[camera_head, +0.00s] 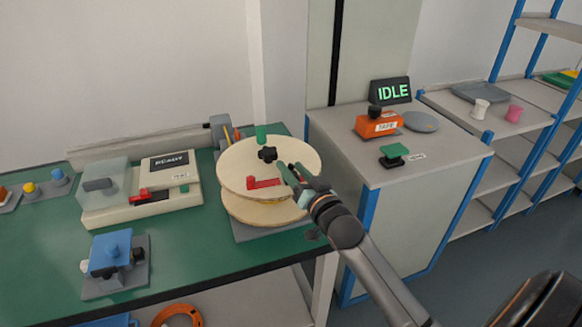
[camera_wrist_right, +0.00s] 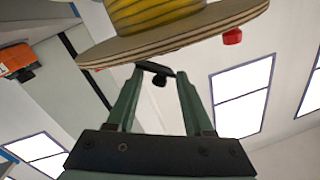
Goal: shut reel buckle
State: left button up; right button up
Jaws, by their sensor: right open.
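The reel (camera_head: 234,170) has two pale wooden discs and stands on the green bench. A red L-shaped piece (camera_head: 265,183), which looks like the buckle, lies on its upper disc. A black knob (camera_head: 267,154) is at the disc's centre. My right gripper (camera_head: 289,174) is open over the disc's right side, right of the red piece, apart from it. In the right wrist view, the open fingers (camera_wrist_right: 158,76) have a small black part between or behind their tips. The reel's yellow winding (camera_wrist_right: 155,12) and a red part (camera_wrist_right: 232,37) show above. My left gripper is not in view.
Left of the reel is a cream machine (camera_head: 170,165) with a clear cover and red lever. A blue fixture (camera_head: 110,250) sits at front left. A grey cabinet (camera_head: 350,190) with an IDLE display (camera_head: 391,91) stands at right, near my right arm.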

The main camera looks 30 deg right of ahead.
jog(key=shift+w, duration=0.6)
jog(key=shift+c, duration=0.4)
grip_shut()
